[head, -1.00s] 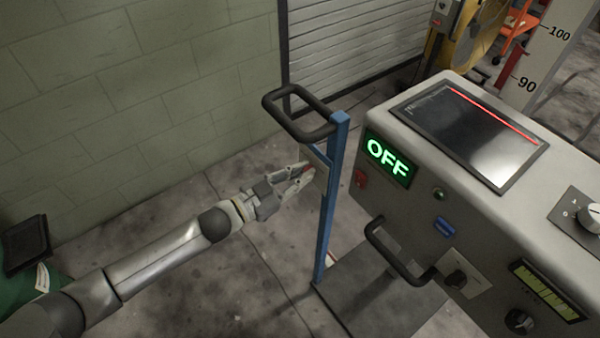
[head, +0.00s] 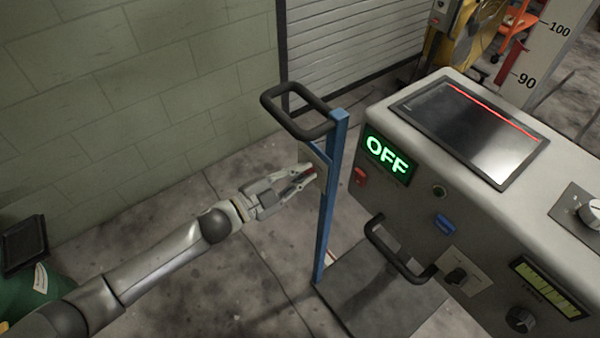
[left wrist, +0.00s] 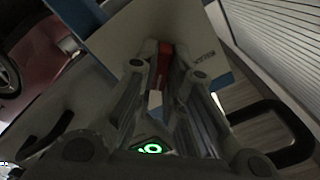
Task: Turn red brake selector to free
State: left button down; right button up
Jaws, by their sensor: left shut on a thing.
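The red brake selector (left wrist: 164,62) is a red lever with a pale end, standing on a light plate (left wrist: 130,32) with partly readable lettering in the left wrist view. In the head view the plate (head: 318,160) is fixed to a blue post (head: 331,215), and only a little red shows between the fingers. My left gripper (head: 307,175) reaches in from the left and is shut on the selector, with a finger on each side of it. The selector's exact angle is hard to read. My right gripper is not in view.
A black loop handle (head: 298,112) tops the post. A grey console (head: 480,240) stands to the right, with a green OFF display (head: 387,155), a dark screen (head: 470,130), knobs and a lower black handle (head: 395,252). Floor between wall and post is clear.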

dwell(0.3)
pick_arm(q)
jog(key=c, duration=1.5)
grip_release()
jog(key=v, duration=1.2)
